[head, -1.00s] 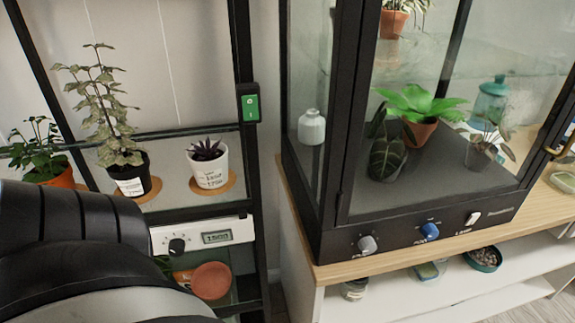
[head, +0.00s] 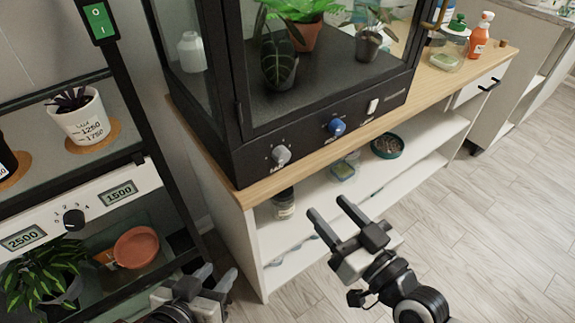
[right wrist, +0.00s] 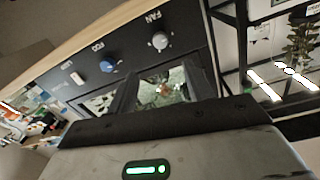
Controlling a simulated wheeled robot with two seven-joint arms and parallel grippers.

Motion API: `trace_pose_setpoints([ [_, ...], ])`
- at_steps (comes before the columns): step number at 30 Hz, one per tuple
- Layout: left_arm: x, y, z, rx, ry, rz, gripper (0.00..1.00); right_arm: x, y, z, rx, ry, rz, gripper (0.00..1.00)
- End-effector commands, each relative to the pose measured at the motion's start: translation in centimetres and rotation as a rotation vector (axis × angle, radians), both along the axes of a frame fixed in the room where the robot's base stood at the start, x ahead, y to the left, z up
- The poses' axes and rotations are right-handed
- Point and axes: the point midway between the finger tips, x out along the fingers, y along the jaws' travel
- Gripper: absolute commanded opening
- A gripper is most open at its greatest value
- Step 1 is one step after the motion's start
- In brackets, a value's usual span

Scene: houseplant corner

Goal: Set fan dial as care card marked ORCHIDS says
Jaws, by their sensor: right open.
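The fan dial (head: 281,154) is a grey knob at the left of the black cabinet's front panel. In the right wrist view the same fan dial (right wrist: 160,41) sits beside the label FAN. Its exact setting is too small to read. My right gripper (head: 336,216) is open and empty, in front of the shelves, below and to the right of the dial, apart from it. My left gripper (head: 216,277) is low at the bottom edge, its fingers apart and empty. No card marked ORCHIDS shows in these views.
A blue fog knob (head: 336,127) and a white lamp switch (head: 372,106) share the panel. The wooden counter edge (head: 300,175) juts out below. A plant rack with a small black dial (head: 74,220) stands at left. The floor at right is clear.

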Motion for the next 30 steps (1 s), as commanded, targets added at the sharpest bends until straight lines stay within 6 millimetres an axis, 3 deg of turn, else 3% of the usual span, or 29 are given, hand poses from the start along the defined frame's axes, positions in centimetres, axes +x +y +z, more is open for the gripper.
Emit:
trace_pose_setpoints([
  [9,-0.4,0.2,-0.3,0.011,0.014,0.001,0.36,5.9,3.9,0.2,0.004,-0.001,-0.001,0.51],
  [18,-0.3,0.2,-0.7,0.013,0.018,0.001,0.36,10.3,6.8,0.1,0.000,0.001,0.000,0.51],
  [30,0.1,0.2,-0.1,0.010,0.002,0.001,0.36,11.6,7.7,0.0,-0.001,0.004,0.001,0.51],
])
